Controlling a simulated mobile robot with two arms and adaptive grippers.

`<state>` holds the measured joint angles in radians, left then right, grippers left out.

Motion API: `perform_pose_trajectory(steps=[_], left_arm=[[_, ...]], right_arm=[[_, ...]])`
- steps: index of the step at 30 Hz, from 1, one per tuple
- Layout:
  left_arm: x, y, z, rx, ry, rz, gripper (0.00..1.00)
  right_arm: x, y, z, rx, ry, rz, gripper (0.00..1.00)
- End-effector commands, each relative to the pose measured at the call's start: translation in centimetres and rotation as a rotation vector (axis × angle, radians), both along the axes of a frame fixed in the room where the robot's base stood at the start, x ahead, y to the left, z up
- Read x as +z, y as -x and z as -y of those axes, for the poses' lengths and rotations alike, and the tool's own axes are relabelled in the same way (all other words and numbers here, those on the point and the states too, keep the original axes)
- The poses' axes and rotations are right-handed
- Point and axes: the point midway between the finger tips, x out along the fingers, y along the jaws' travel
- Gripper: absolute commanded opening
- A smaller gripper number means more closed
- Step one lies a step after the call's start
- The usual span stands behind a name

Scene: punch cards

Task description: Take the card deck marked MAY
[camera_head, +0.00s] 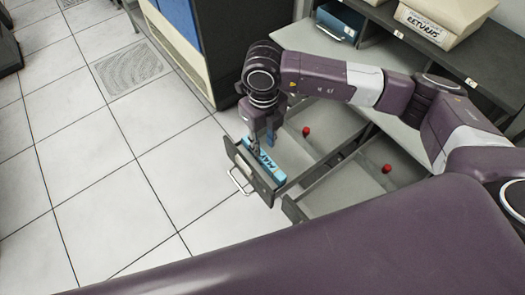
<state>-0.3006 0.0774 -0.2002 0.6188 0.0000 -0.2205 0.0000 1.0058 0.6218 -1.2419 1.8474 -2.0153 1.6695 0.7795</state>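The card deck marked MAY (266,164) is a light blue block with dark lettering on it. It is at the front of an open grey drawer (300,170), just behind the drawer front. My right gripper (262,143) points down at the deck, with its fingers at the deck's far end. The arm hides part of that end, and I cannot tell whether the fingers grip the deck or only stand around it. My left gripper is not in view.
A second open drawer (345,195) is beside the first on the right. Red knobs show in both drawers (306,131) (387,168). Tiled floor (110,170) on the left is clear.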

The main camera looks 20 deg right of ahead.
Motion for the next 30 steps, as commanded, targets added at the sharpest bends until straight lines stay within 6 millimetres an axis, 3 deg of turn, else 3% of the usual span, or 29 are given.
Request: perform_pose_trajectory(steps=[16, 25, 30], left_arm=[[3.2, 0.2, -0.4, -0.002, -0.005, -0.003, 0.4], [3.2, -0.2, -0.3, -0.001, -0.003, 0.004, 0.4], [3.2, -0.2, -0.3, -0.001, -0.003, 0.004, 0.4]], right_arm=[[-6.7, -0.5, 0.0, -0.001, -0.001, -0.005, 0.26], [-7.6, -0.6, 0.1, 0.001, -0.002, -0.003, 0.26], [-7.5, -0.6, 0.1, 0.001, -0.002, -0.003, 0.1]])
